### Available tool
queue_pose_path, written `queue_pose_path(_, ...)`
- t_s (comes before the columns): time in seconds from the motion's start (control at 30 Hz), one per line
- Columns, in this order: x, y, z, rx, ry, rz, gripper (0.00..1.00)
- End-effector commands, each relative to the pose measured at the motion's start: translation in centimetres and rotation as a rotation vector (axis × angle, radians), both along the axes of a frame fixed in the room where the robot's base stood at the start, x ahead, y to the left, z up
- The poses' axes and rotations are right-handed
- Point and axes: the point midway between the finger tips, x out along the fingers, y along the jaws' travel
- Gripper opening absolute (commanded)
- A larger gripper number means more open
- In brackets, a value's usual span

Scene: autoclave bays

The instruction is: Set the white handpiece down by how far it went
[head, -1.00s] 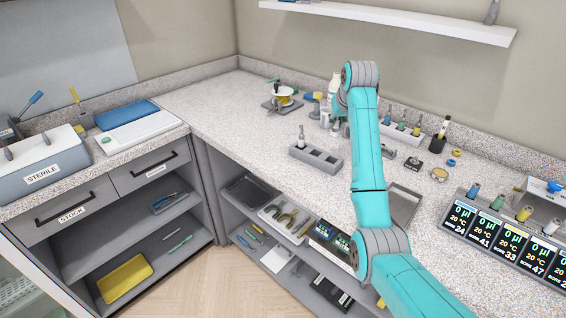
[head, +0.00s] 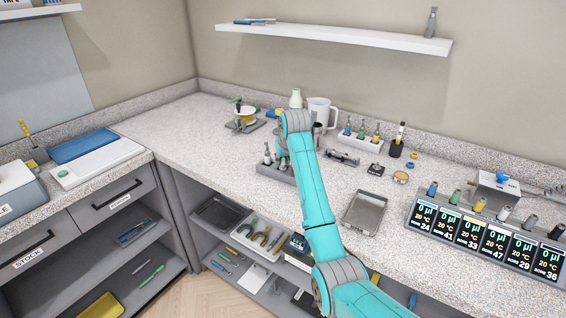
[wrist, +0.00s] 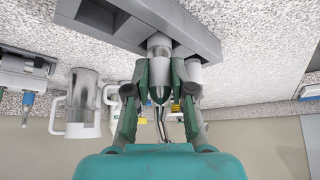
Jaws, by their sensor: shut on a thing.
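My gripper (wrist: 160,95) is shut on a slim handpiece with a pale grey-white collar (wrist: 159,42), upright against a slot of the grey rack (wrist: 205,42). Whether its foot touches the slot floor is hidden. The grey rack (head: 270,172) also shows in the head view, partly behind my arm. Another handpiece (head: 267,154) stands in the rack, left of my gripper; a pale cylinder (wrist: 194,72) shows behind the right finger in the wrist view. In the head view my arm largely hides the gripper and what it holds.
An empty grey tray (head: 347,213) lies to the right. A row of displays (head: 477,232) reads 0 µl. The left counter (head: 185,125) has free room.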

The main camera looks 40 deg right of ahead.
Motion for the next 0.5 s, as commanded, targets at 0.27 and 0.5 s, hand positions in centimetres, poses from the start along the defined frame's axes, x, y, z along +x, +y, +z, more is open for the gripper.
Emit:
queue_pose_path(0.27, 0.03, 0.00, -1.10, -0.001, -0.002, 0.000, 0.00)
queue_pose_path(0.5, 0.01, 0.00, -1.41, 0.000, -0.001, 0.000, 0.33)
